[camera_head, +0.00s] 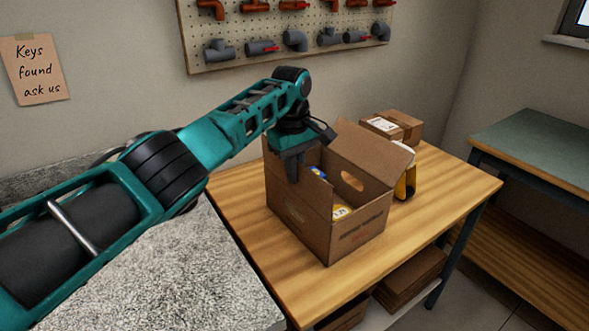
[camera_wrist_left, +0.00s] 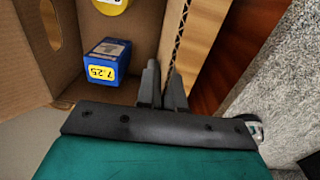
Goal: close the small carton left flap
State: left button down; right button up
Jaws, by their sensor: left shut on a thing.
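The small brown carton (camera_head: 345,232) stands open on the wooden table. A large flap (camera_head: 374,150) stands raised at its back right. My left gripper (camera_head: 292,178) reaches over the carton's left side, pointing down. In the left wrist view, my left gripper's fingers (camera_wrist_left: 162,90) are shut on the left flap (camera_wrist_left: 180,42), one finger on each side of its corrugated edge. The gripper hides part of this flap, so its exact tilt is unclear. Inside the carton are a blue box (camera_wrist_left: 106,62) with a yellow label and a yellow round item (camera_wrist_left: 110,4). My right gripper is not in view.
The wooden table (camera_head: 425,215) has free room to the right of the carton. A closed box (camera_head: 392,125) and a yellow-and-black item (camera_head: 406,182) stand behind it. A grey stone counter (camera_head: 190,270) is at the left. A pegboard (camera_head: 250,45) hangs behind.

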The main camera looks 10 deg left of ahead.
pick_arm(q)
jog(key=c, duration=1.3)
grip_release()
jog(key=shift+c, duration=0.2)
notch_tip(320, 180, up, 13)
jog(key=shift+s+a, duration=0.2)
jog(key=shift+s, duration=0.05)
jog(key=shift+f, duration=0.1)
